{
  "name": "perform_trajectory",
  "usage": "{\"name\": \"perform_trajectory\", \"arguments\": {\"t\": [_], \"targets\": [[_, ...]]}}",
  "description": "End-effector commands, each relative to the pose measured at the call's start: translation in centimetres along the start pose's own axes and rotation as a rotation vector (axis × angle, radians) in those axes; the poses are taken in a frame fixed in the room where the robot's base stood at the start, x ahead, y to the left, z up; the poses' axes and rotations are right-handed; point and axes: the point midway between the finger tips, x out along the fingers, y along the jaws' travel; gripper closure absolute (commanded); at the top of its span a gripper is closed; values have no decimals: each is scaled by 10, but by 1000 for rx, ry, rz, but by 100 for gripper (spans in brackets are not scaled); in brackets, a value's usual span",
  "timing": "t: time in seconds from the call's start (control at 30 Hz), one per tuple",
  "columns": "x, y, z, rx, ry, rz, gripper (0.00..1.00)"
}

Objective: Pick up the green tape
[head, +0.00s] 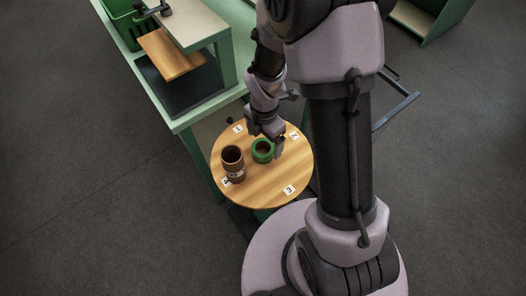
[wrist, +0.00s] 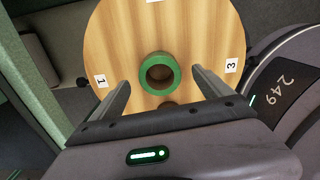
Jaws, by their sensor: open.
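The green tape (head: 262,151) is a thick ring that sits on the round wooden table (head: 270,192), a little back of its middle. In the wrist view the green tape (wrist: 147,66) shows from above, with its dark hole visible. My gripper (head: 265,138) is over the back of the table, close to the tape. In the wrist view my gripper (wrist: 161,78) is open, with one finger on either side of the tape and a gap to each. I cannot tell how high the fingertips are above the table.
A brown cylinder (head: 232,160) stands on the table, left of the tape. Small number cards, such as card 3 (head: 289,189), lie near the rim. A green bench (head: 196,118) with a wooden board (head: 172,54) and a green crate (head: 124,22) stands behind left.

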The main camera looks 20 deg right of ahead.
Motion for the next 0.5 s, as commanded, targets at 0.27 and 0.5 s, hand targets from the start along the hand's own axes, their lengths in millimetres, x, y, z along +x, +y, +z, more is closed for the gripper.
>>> {"name": "perform_trajectory", "arguments": {"t": [0.27,0.5], "targets": [[49,-1,-3,-1,0,-1,11],[46,-1,-3,0,0,0,24]]}}
